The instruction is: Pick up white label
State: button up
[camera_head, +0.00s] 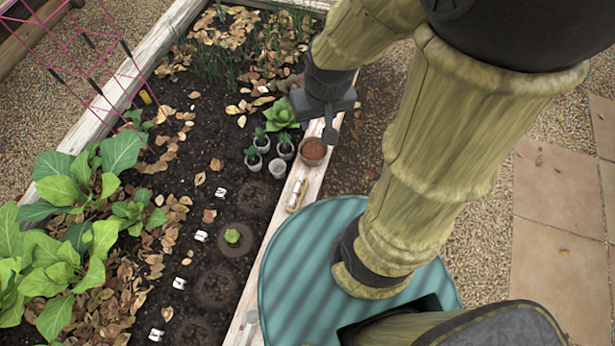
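My gripper (329,128) is dark and hangs over the wooden edge, above and right of the small pots, apart from the labels. Its fingers are mostly hidden by its own body, so its opening is unclear.
Several small pots with seedlings (261,141) and an empty-looking cup (278,169) stand in the soil by the wooden edge (308,187). A brown-filled pot (313,152) sits at that edge. Leafy plants (75,215) crowd the left, with a pink wire cage (85,65) behind.

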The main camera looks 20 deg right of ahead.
jog(key=w+f+m+g+b, duration=0.1)
jog(key=w+f+b, duration=0.3)
jog(key=f, duration=0.9)
jog(key=w+f+m+b, duration=0.3)
jog(key=w+f+b, duration=0.2)
jog(key=f+b, duration=0.4)
jog(key=w+f+m+g+b, duration=0.1)
jog(key=w+f+m+b, duration=0.2)
jog(key=f, duration=1.5)
jog(key=w+b, duration=0.2)
jog(key=b, duration=0.2)
jog(key=shift+a+g, duration=0.3)
jog(key=shift+a, duration=0.05)
notch_tip(320, 180, down, 12)
jog(key=b, duration=0.3)
jog(key=shift+f, duration=0.15)
